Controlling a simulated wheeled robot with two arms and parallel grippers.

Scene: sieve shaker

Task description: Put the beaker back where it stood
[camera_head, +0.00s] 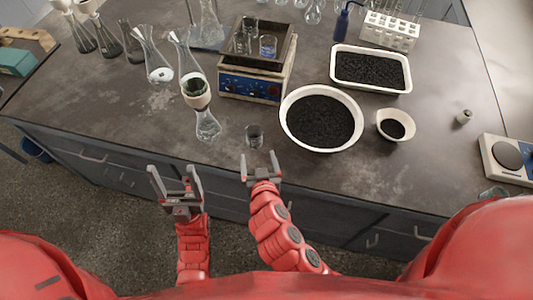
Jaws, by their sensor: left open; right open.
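A small glass beaker (254,136) stands on the dark worktop (150,115) near its front edge. My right gripper (260,159) is open and empty, just in front of the beaker; its fingers look apart from the glass. My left gripper (173,172) is open and empty, in front of the worktop's edge and further left. Another beaker (268,46) with bluish markings and a second glass one (242,43) stand on the blue-fronted hotplate-like device (250,86).
A round white bowl (287,118) of dark grains is right of the beaker. A flask with a funnel (207,125) stands left. A scale (507,158) is far right. The front right worktop is clear.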

